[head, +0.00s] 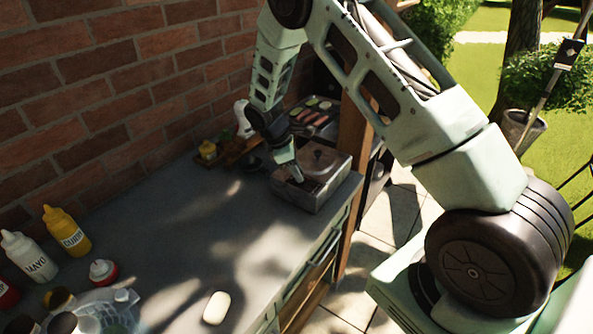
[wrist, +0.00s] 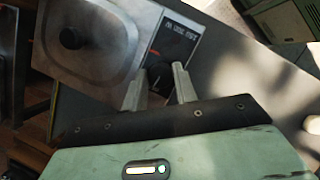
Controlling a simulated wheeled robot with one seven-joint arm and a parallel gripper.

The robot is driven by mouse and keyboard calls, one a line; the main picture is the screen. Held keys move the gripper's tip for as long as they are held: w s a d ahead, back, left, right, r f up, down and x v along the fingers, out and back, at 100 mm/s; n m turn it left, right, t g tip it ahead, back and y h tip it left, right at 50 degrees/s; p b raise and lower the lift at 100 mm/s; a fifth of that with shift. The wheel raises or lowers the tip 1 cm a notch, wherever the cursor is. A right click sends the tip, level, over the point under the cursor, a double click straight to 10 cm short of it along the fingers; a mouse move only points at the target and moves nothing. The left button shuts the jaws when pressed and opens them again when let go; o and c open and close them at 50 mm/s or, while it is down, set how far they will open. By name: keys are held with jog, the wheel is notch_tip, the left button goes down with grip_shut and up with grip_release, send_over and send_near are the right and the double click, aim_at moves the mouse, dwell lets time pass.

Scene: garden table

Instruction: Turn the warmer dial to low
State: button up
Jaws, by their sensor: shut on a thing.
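The warmer (head: 327,192) is a grey metal box at the far right end of the counter. In the wrist view the warmer (wrist: 120,72) shows its lid with a black round knob (wrist: 72,38) and a panel with small markings. The black dial (wrist: 158,74) sits on that panel, by a reddish pointer line. My gripper (head: 297,177) reaches down to the warmer's near side; in the wrist view my gripper (wrist: 159,80) has one finger on each side of the dial and is shut on it. The panel lettering is too small to read surely. The dial is hidden in the head view.
The counter (head: 180,215) is mostly clear. A mustard bottle (head: 67,232), a mayo bottle (head: 27,257) and a white oval thing (head: 216,307) stand or lie at the near left. A tray of food (head: 318,115) is behind the warmer. The brick wall (head: 120,80) borders the left.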

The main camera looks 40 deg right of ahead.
jog(key=m+g+y+b, duration=0.1)
jog(key=m, duration=0.4)
jog(key=shift+w+d, duration=0.1)
jog(key=shift+w, duration=0.05)
jog(key=m+y, duration=0.1)
jog(key=m, duration=0.1)
jog(key=m+g+y+b, duration=0.1)
jog(key=m, duration=0.2)
jog(key=shift+d, duration=0.1)
jog(key=shift+b, duration=0.3)
jog(key=o, duration=1)
jog(key=shift+c, duration=0.2)
jog(key=d+b+v, duration=0.1)
jog(key=b+v, duration=0.3)
jog(key=v, duration=1.3)
jog(key=shift+w+a+r, duration=0.15)
jog(key=shift+a+r, duration=0.05)
jog(key=shift+a, duration=0.15)
